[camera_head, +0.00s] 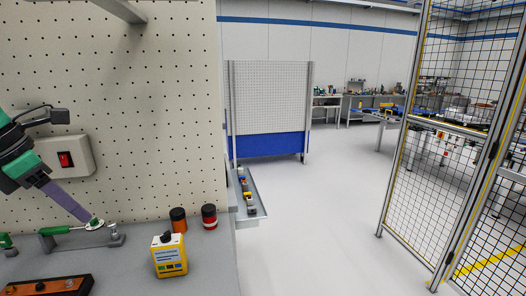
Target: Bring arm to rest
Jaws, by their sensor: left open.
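My left arm comes in from the left edge, with green and black parts. My left gripper (84,215) points down and to the right, with its long grey-purple fingers ending just above the workbench. It is open, and I see nothing held between its fingers. The fingertips are close to a green-handled clamp (72,230) on the bench; I cannot tell whether they touch it. My right gripper is not in view.
On the bench (215,255) stand a yellow box-like device (169,256), an orange-and-black cylinder (178,220) and a red-and-black cylinder (209,217). An orange-brown block (45,287) lies in front. A pegboard wall (150,120) with a red switch box (66,158) rises behind. Open floor lies right.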

